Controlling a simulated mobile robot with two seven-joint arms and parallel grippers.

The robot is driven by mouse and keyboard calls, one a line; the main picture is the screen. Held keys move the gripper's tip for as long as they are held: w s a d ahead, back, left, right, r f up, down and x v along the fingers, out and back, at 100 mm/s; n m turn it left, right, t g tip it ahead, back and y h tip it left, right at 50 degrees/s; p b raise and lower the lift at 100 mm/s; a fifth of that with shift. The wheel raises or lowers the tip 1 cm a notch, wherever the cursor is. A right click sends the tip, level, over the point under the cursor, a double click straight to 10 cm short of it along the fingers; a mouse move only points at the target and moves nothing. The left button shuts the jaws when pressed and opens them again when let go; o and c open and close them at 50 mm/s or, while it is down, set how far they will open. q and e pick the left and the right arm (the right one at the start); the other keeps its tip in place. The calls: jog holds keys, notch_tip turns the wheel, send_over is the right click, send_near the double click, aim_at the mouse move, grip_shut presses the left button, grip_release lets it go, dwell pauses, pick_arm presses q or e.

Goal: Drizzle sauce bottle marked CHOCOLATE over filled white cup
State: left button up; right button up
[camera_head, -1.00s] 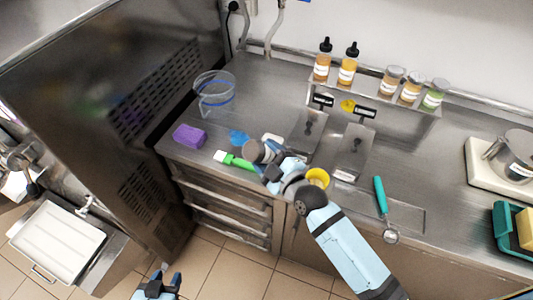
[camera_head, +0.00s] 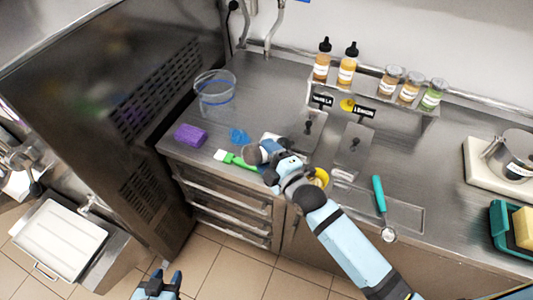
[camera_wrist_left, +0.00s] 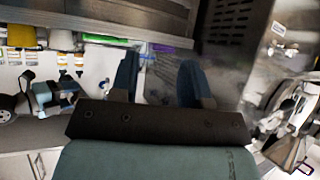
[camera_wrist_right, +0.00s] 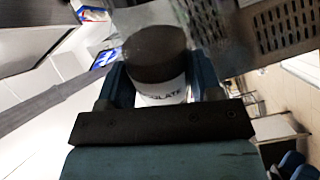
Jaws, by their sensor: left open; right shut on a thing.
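My right gripper (camera_head: 271,167) is shut on the chocolate sauce bottle (camera_head: 254,154) above the counter's front. In the right wrist view the bottle (camera_wrist_right: 158,58) shows a dark round end and a white label, partly covered, reading "OLATE". Its nozzle is not visible. A whitish shape (camera_head: 268,138) shows just behind the gripper; I cannot tell whether it is the white cup. The cup's filling is not visible. My left gripper (camera_head: 166,279) is open and empty, low over the floor in front of the counter. Its spread fingers show in the left wrist view (camera_wrist_left: 158,80).
A green-handled brush (camera_head: 236,160), purple sponge (camera_head: 190,135) and clear container (camera_head: 215,95) are at left. A yellow cup (camera_head: 322,177) is partly hidden by my right arm. A teal-handled scoop (camera_head: 380,195) lies right. Two dropper-topped bottles (camera_head: 346,70) and several jars (camera_head: 410,90) stand on the back shelf.

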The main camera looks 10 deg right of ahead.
notch_tip(320, 180, up, 2)
jog(key=n, duration=0.4)
jog(key=shift+r, duration=0.1)
jog(key=shift+r+n, duration=0.15)
jog(key=shift+n, duration=0.15)
pick_arm(q)
jog(key=shift+w+r, duration=0.15)
jog(key=shift+w, duration=0.2)
jog(key=shift+s, duration=0.3)
pick_arm(e)
jog(key=shift+r, duration=0.15)
jog(key=shift+r+n, duration=0.6)
jog(key=shift+n, duration=0.5)
jog(key=shift+r+n, duration=0.45)
jog(key=shift+n, duration=0.15)
jog(key=shift+r+n, duration=0.35)
jog(key=shift+n, duration=0.25)
pick_arm(q)
jog(key=shift+w+r, duration=0.1)
jog(key=shift+w, duration=0.35)
